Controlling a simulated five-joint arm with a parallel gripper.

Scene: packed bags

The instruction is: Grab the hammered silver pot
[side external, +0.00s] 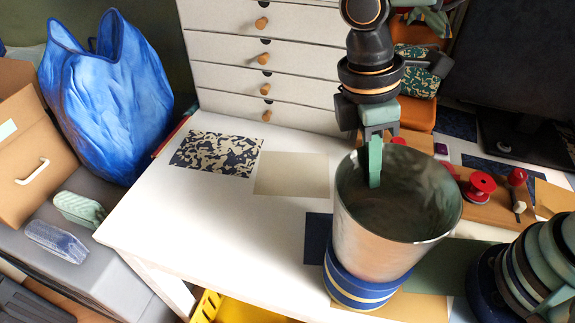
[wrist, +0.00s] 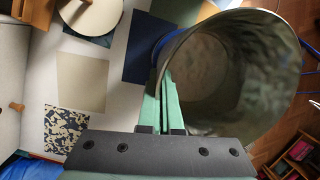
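The hammered silver pot (side external: 358,240) is a wide, open-topped metal vessel over a blue striped round base (side external: 352,290) at the table's front. Whether it rests on that base I cannot tell. My gripper (side external: 375,165) comes down at the pot's far rim, with one green finger showing inside the mouth. In the wrist view, my gripper's two green fingers (wrist: 163,100) are close together with the rim of the pot (wrist: 195,105) between them, one finger inside and one outside. The contact itself is partly hidden.
White drawers (side external: 290,60) stand behind the white table (side external: 215,215). A blue bag (side external: 105,100) is at left. Stacked dishes (side external: 535,265) stand close at right, and red-knobbed items (side external: 480,186) lie behind the pot. The table's left part holds only flat patterned sheets (side external: 217,153).

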